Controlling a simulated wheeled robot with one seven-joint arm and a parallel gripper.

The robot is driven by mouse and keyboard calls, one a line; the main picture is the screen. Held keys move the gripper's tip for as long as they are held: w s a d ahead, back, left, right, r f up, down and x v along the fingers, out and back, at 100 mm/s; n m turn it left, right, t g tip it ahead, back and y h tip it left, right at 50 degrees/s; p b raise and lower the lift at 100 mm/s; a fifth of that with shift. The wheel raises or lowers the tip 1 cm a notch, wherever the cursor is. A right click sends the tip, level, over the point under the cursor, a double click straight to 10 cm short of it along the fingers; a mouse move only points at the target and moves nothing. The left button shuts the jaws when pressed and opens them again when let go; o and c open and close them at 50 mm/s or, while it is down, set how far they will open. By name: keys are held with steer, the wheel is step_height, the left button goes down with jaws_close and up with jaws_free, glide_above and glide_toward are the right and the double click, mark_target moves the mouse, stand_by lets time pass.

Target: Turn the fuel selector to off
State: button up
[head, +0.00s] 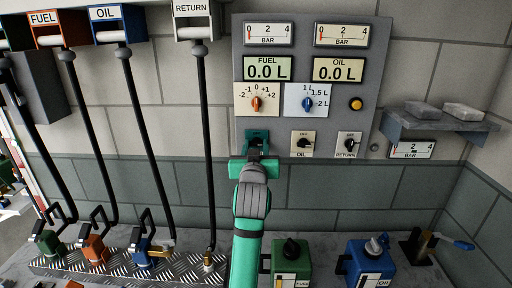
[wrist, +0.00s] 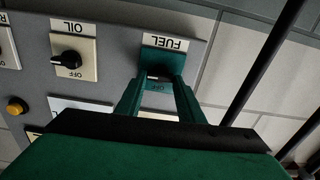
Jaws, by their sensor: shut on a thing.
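The fuel selector (wrist: 159,72) is a small dark knob on a teal plate lettered FUEL, with OFF at one edge. The wrist view shows the panel upside down. My gripper (wrist: 160,80) has its two green fingers at the knob, one on each side, and is shut on it. The fingers cover much of the knob, so I cannot tell which way it points. In the head view my gripper (head: 255,150) reaches the lower left of the grey panel (head: 285,122) and hides most of the fuel selector.
The oil selector (head: 302,143) and return selector (head: 348,144) sit to the right. Above are orange (head: 256,103) and blue (head: 307,103) dials; both displays read 0.0 L. Hoses hang at left. A green fuel tank (head: 291,265) and blue oil tank (head: 370,264) stand below.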

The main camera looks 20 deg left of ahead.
steer(key=shift+n, duration=0.3)
steer(key=n, duration=0.3)
steer(key=shift+f+n, duration=0.1)
steer(key=shift+n, duration=0.3)
steer(key=n, duration=0.4)
steer(key=shift+a, duration=0.15)
steer(key=n, duration=0.5)
steer(key=shift+a+f, duration=0.1)
steer(key=n, duration=0.4)
steer(key=shift+s+f, duration=0.1)
steer(key=shift+f, duration=0.05)
steer(key=shift+a+n, duration=0.1)
steer(key=shift+n, duration=0.2)
steer(key=o, duration=1.1)
steer(key=shift+c, duration=0.2)
